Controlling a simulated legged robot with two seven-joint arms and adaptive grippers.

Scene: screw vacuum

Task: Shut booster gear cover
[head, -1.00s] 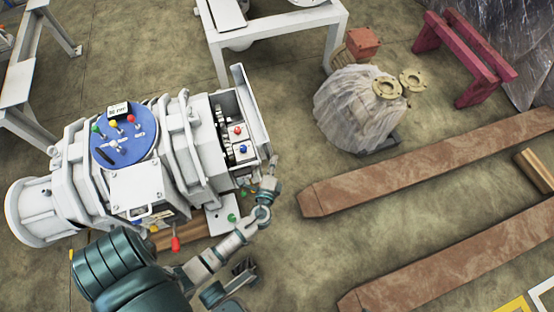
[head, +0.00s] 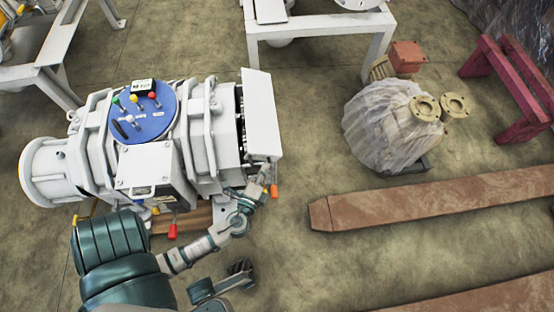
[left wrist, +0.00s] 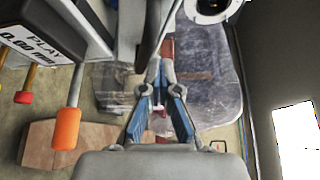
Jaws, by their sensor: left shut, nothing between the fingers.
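The booster gear cover (head: 262,115) is a flat pale panel at the right end of the white machine (head: 205,125) in the head view. It lies over most of the gear compartment and hides the inside. A narrow dark gap with gear edges shows along its left side. My left gripper (head: 267,172) is at the cover's lower edge; I cannot tell whether it touches. In the left wrist view my left gripper (left wrist: 157,75) is shut and empty, with blue finger sides.
An orange handle (head: 274,190) is close beside my left gripper; an orange handle also shows in the left wrist view (left wrist: 66,128). A wrapped machine (head: 390,125) and a long brown beam (head: 440,195) stand to the right. Open floor lies between.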

